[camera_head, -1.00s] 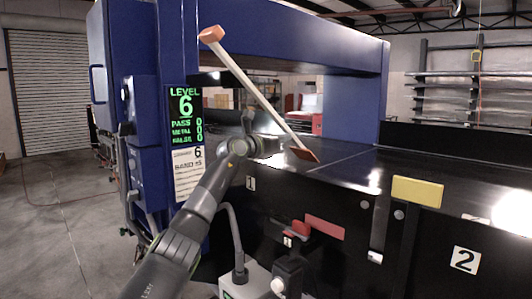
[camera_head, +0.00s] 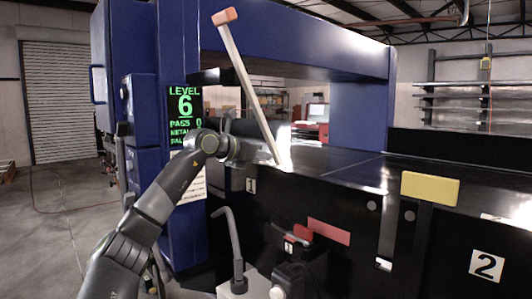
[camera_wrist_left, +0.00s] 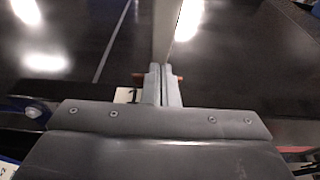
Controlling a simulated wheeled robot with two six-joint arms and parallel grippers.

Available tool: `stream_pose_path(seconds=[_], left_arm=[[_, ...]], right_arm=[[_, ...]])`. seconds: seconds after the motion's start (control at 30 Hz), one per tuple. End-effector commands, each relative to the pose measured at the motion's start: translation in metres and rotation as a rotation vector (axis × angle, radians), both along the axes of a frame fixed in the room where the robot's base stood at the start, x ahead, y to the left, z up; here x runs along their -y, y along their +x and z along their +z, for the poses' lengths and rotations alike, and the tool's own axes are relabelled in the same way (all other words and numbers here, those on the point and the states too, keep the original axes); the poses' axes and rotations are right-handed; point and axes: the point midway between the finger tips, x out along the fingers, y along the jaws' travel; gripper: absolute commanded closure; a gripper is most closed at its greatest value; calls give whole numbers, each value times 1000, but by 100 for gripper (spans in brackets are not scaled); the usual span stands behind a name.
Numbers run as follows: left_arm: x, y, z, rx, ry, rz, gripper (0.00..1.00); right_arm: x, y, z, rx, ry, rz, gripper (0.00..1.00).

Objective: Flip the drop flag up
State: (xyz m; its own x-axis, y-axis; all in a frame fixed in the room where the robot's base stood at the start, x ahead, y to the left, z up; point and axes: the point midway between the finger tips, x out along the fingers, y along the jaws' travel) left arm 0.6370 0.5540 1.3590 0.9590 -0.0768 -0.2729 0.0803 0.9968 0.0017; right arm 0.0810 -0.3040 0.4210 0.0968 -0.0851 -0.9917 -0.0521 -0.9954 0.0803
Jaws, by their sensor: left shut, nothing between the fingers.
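A long pale bar with an orange block on its top end, which I take for the drop flag (camera_head: 250,90), rises from the conveyor's near edge in the head view. It stands steeply but leans left. My left gripper (camera_head: 266,156) is beside its lower end, shut and empty. In the left wrist view the shut fingertips (camera_wrist_left: 161,72) overlap the bar (camera_wrist_left: 167,30), with orange-red showing on both sides of them. I cannot tell whether they touch it. My right gripper is out of view.
The dark conveyor (camera_head: 345,165) runs right from under the blue detector frame (camera_head: 290,40). A yellow plate (camera_head: 430,188) stands on its front side near label 2. A red plate (camera_head: 328,232) and a gooseneck device (camera_head: 236,245) are below label 1.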

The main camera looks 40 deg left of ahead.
Motion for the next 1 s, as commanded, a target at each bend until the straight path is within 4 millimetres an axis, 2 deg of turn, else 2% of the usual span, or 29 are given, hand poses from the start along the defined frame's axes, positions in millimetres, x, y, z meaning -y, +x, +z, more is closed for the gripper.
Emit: stream_pose_path(seconds=[0.2,0.33,0.47,0.77,1.0], left_arm=[[-25,-40,6,13,11,6,100],[-29,-62,16,18,14,4,100],[-25,-77,27,16,15,1,100],[-9,-85,40,9,2,-5,100],[-9,-80,43,9,-4,-6,100]], right_arm=[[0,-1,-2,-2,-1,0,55],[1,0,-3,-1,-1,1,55],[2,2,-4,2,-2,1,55],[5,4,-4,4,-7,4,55],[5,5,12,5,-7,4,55]])
